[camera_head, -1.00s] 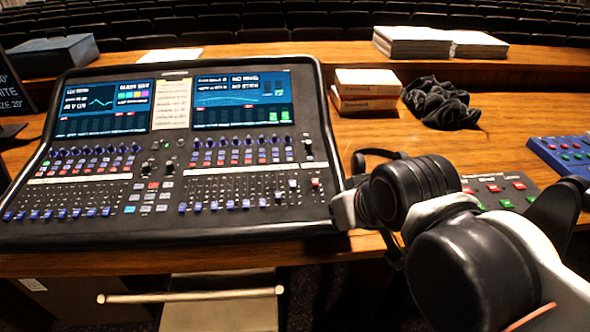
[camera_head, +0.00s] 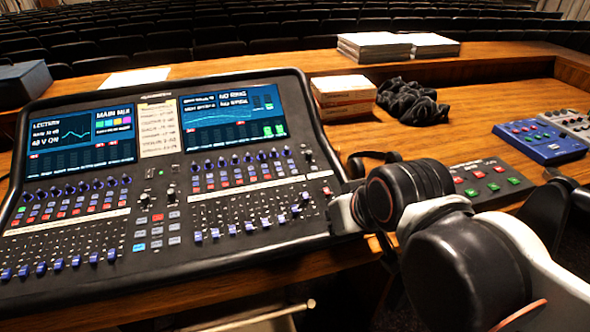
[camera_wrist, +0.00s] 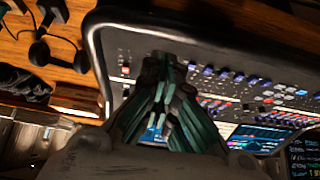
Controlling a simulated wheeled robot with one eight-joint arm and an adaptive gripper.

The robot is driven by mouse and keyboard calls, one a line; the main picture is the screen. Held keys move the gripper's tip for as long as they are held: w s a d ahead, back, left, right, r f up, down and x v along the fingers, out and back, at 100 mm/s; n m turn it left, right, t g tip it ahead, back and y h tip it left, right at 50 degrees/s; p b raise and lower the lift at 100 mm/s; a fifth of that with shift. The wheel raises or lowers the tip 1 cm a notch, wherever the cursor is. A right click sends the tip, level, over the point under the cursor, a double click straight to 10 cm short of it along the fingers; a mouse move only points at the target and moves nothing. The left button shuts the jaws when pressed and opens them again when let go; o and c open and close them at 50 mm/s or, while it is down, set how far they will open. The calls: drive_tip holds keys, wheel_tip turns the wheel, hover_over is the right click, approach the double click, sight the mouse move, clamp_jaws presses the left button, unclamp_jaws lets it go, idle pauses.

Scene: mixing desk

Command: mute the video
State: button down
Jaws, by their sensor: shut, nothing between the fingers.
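The mixing console (camera_head: 170,185), with two lit screens, knobs, coloured buttons and rows of faders, fills the left of the head view. A dark button box (camera_head: 488,183) with red and green buttons sits to its right, partly behind my arm. Labels on these controls are too small to read, so I cannot tell which one mutes the video. My gripper (camera_wrist: 165,68) shows in the wrist view, shut and empty, over the console's fader area (camera_wrist: 225,85). Whether it touches the console is unclear. In the head view my arm hides the fingertips.
A blue control box (camera_head: 543,142) and a grey one (camera_head: 575,122) stand at the right. Headphones (camera_wrist: 50,45) lie beside the console. Boxes (camera_head: 343,95), a black cloth (camera_head: 410,102) and paper stacks (camera_head: 372,47) lie behind. Bare wood shows right of the cloth.

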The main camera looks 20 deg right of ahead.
drive_tip(key=w+r+m+y+p, duration=0.15)
drive_tip(key=w+r+p, duration=0.4)
drive_tip(key=w, duration=0.75)
drive_tip(key=t+y+p, duration=0.1)
drive_tip(key=y+p, duration=0.3)
drive_tip(key=p, duration=0.2)
hover_over(295, 172)
drive_tip(key=f, duration=0.2)
drive_tip(key=shift+s+d+r, duration=0.15)
drive_tip(key=shift+s+d, duration=0.2)
drive_tip(key=shift+d, duration=0.1)
drive_tip(key=f+b, duration=0.2)
drive_tip(key=f, duration=0.1)
drive_tip(key=f+b, duration=0.2)
drive_tip(key=f, duration=0.1)
drive_tip(key=w+f+b, duration=0.1)
drive_tip(key=f+b, duration=0.1)
drive_tip(key=shift+f+b, duration=0.4)
drive_tip(key=shift+f+b, duration=0.35)
drive_tip(key=shift+f, duration=0.05)
